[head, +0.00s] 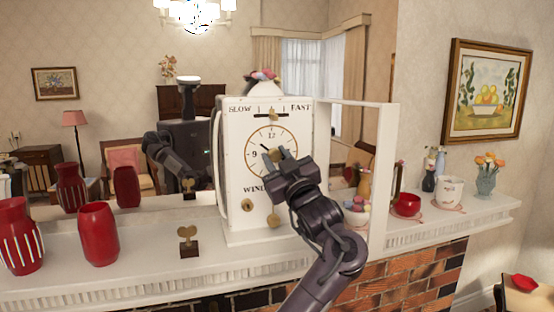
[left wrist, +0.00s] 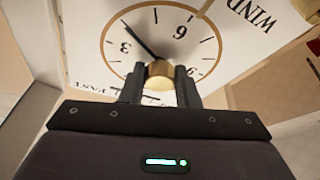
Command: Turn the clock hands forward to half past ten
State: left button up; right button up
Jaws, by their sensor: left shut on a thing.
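The white clock (head: 264,175) stands upright on the mantel, with SLOW and FAST lettered above its round dial (head: 258,138) and WIND below. My left gripper (head: 278,158) is in front of the dial, covering its lower right part. In the left wrist view, the fingers (left wrist: 160,90) are shut on a brass knob (left wrist: 160,70) at the dial's middle. There the dial appears upside down. A long dark hand (left wrist: 140,39) points between 3 and 6. The other hand cannot be made out clearly. My right gripper is not in view.
A small key-shaped brass piece on a dark block (head: 188,243) stands left of the clock. Red vases (head: 98,234) stand farther left. A red cup (head: 407,205), a white mug (head: 449,192) and a flower vase (head: 486,181) stand right. A mirror (head: 228,92) is behind.

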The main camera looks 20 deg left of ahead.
pick_arm(q)
jog(key=shift+f+m+t+h, duration=0.1)
jog(key=shift+m+t+h, duration=0.35)
jog(key=shift+m, duration=0.75)
jog(key=m+t+h, duration=0.1)
jog(key=m, duration=0.2)
jog(key=m+t+h, duration=0.1)
jog(key=m, duration=0.1)
jog(key=shift+s+a+m+p, duration=0.1)
jog(key=shift+m+p, duration=0.2)
jog(key=shift+m, duration=0.1)
jog(key=o, duration=1)
jog(key=shift+c, duration=0.2)
